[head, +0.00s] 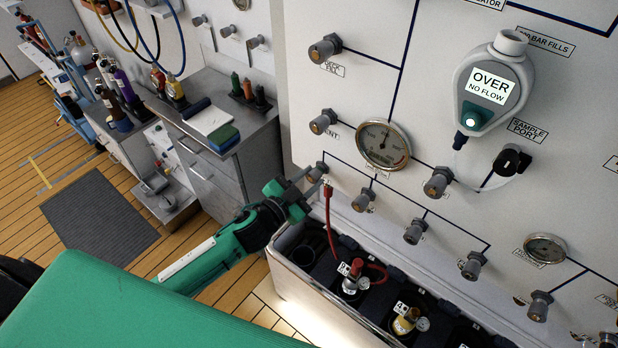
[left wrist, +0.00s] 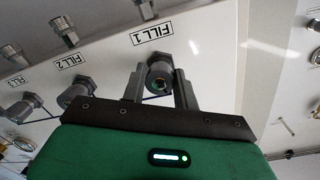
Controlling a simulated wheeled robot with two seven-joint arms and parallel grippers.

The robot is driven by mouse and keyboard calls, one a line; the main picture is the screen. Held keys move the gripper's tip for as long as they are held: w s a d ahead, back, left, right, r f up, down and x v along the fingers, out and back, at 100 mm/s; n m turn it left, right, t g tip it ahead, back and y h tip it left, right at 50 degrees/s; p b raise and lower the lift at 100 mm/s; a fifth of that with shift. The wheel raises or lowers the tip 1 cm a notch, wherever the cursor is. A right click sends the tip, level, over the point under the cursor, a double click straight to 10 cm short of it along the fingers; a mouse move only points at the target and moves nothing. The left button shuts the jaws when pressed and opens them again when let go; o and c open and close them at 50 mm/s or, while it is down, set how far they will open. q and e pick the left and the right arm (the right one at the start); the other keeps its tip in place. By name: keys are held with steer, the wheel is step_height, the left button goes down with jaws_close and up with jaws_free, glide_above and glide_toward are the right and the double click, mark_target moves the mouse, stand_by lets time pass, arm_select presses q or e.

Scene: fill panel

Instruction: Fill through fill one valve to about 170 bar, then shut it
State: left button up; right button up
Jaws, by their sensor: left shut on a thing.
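The fill one valve (head: 316,172) is a grey knob with a brownish end at the left end of the lower valve row. In the left wrist view the same valve (left wrist: 160,78) sits between my two fingers, beside the label FILL 1 (left wrist: 153,34). My left gripper (head: 305,185) is shut on this knob. The round pressure gauge (head: 383,145) is above and right of it; its needle is too small to read exactly. A red hose (head: 330,222) hangs below the valve towards a cylinder with a red top (head: 353,272). My right gripper is not in view.
More valves, such as one (head: 364,201) just to the right, run along the panel. A handheld meter (head: 490,85) reads OVER NO FLOW. An open metal trough (head: 310,285) with cylinders stands below. A grey cabinet (head: 215,150) stands at left.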

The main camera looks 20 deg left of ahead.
arm_select(q)
steer(key=shift+r+m, duration=0.15)
steer(key=shift+m, duration=1.45)
steer(key=o, duration=1)
steer(key=shift+s+a+f, duration=0.2)
steer(key=shift+s, duration=0.25)
steer(key=shift+r+b+v, duration=0.15)
steer(key=shift+b+v, duration=1.05)
steer(key=shift+v, duration=2)
steer(key=shift+r+b+v, duration=0.1)
steer(key=shift+b+v, duration=1.05)
steer(key=shift+v, duration=2.05)
